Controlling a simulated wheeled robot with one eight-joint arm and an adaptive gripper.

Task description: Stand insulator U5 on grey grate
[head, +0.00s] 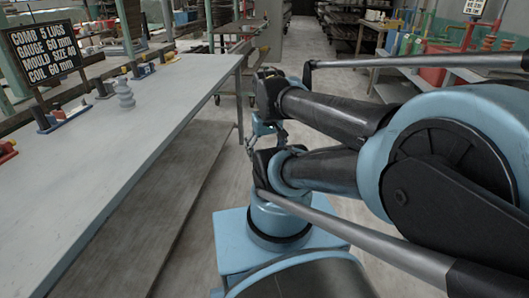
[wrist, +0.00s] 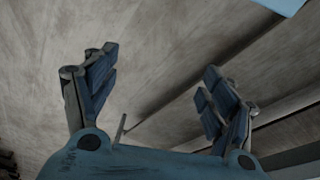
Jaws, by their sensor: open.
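A grey ribbed insulator (head: 125,94) stands upright toward the far left part of the long grey table. No U5 marking is readable on it, so I cannot tell which insulator it is. I cannot make out a grey grate in either view. My gripper (wrist: 160,65) is open in the wrist view, with its two blue fingers wide apart and nothing between them.
The grey table (head: 130,150) has a wide clear top. A black sign (head: 42,52) stands at its left side, with small blue, red and yellow items near it. A lower shelf (head: 150,215) runs beneath. Crowded benches and a red tank (head: 432,72) stand farther back.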

